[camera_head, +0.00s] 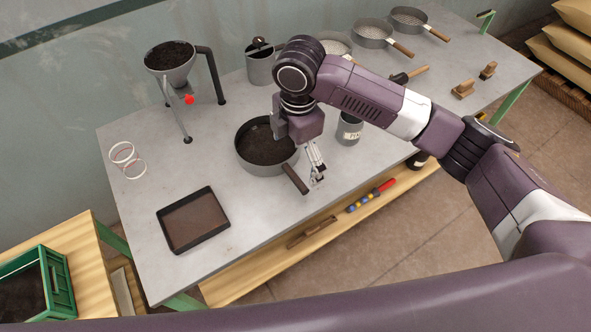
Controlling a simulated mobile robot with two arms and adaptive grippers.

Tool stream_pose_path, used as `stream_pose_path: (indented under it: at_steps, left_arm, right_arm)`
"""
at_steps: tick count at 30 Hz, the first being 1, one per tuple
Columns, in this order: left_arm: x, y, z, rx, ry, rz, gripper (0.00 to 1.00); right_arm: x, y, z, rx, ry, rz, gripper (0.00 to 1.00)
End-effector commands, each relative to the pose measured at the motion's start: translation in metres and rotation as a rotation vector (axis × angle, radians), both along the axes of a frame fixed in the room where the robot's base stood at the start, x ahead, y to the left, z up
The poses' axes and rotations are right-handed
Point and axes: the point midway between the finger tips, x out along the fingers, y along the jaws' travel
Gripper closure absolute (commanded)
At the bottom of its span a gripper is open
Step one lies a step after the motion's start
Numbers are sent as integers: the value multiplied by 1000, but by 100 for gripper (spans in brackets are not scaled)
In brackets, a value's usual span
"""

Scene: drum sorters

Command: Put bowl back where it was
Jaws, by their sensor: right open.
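The likely bowl is a round grey pan-like vessel (243,158) with a dark brown handle (295,179), standing on the grey table (170,265) and holding dark soil. My right gripper (316,176) is open, pointing down just right of the vessel's handle. Its fingers look empty; I cannot tell whether they touch the handle. My arm hides part of the vessel's right rim. My left gripper is out of view.
A funnel of soil on a stand (172,66) is at back left. A dark tray (193,220) lies in front, with white rings (122,153) at left. A metal can (349,130) stands right of my gripper. Handled sieves (372,34) line the back. A green crate (62,285) is lower left.

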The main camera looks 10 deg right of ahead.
Motion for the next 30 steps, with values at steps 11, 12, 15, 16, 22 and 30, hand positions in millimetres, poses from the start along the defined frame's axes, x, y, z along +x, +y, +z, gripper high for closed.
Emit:
stream_pose_path:
  at_steps: [11, 12, 15, 16, 22, 30]
  left_arm:
    - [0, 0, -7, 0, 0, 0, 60]
    - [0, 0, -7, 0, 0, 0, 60]
    - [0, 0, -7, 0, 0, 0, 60]
    - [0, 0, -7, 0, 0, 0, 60]
    - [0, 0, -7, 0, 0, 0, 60]
    - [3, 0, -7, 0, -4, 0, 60]
  right_arm:
    - [-1, 0, 43, 1, 0, 1, 0]
    - [-2, 0, 44, 1, 0, 1, 0]
    - [-2, 0, 44, 1, 0, 1, 0]
    - [-2, 0, 44, 1, 0, 1, 0]
    - [-2, 0, 44, 1, 0, 1, 0]
    - [-2, 0, 44, 0, 1, 1, 0]
